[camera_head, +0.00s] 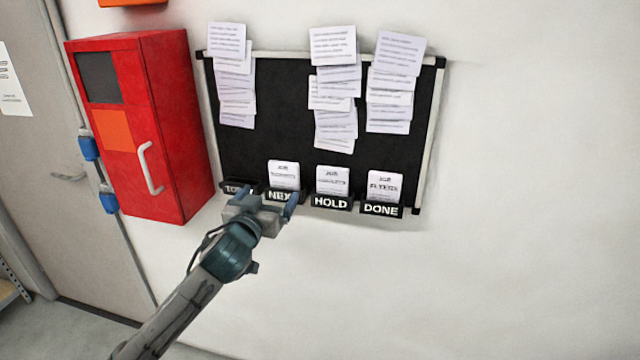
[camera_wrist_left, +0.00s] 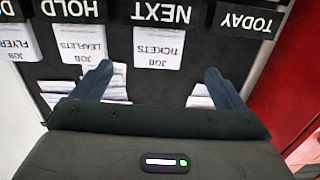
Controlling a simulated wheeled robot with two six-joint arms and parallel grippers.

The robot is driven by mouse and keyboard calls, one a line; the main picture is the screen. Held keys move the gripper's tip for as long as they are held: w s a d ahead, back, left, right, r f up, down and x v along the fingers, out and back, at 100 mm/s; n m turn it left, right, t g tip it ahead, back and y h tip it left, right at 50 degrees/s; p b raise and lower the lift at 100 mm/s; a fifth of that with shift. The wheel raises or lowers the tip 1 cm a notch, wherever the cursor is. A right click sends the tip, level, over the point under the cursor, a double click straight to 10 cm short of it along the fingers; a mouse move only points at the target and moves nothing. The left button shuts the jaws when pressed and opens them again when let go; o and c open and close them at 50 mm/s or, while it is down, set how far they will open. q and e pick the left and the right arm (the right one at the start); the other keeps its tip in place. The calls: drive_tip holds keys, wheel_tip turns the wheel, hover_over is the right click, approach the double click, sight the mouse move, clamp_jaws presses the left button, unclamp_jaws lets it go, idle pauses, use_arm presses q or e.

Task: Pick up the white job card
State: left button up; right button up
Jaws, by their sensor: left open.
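Three white job cards stand in labelled black pockets along the bottom of a black board. The tickets card (camera_head: 284,175) is in the NEXT pocket and also shows in the left wrist view (camera_wrist_left: 158,47). The leaflets card (camera_head: 333,180) is in HOLD; the flyers card (camera_head: 384,186) is in DONE. My left gripper (camera_head: 262,198) is open and empty, at the board's lower left by the TODAY and NEXT pockets, partly covering their labels. In the upside-down left wrist view, the tickets card lies beyond and between its fingertips (camera_wrist_left: 160,80). My right gripper is not in view.
The TODAY pocket (camera_wrist_left: 246,20) shows no card. Several pinned paper sheets (camera_head: 333,85) hang in columns on the black board (camera_head: 285,110). A red cabinet (camera_head: 150,130) with a handle juts out left of the board. The wall (camera_head: 540,180) to the right is clear.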

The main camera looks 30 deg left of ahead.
sight(283, 173)
use_arm(q)
drive_tip(key=p+x, duration=0.1)
drive_tip(key=x, duration=0.1)
drive_tip(key=r+p+x, duration=0.1)
drive_tip(key=x, duration=0.2)
drive_tip(key=shift+w, duration=0.3)
drive_tip(key=shift+w+r+p, duration=0.15)
drive_tip(key=shift+w+p, duration=0.15)
drive_tip(key=p+x, duration=0.2)
drive_tip(key=x, duration=0.2)
drive_tip(key=shift+w, duration=0.25)
drive_tip(key=c, duration=1.1)
drive_tip(key=shift+o, duration=0.2)
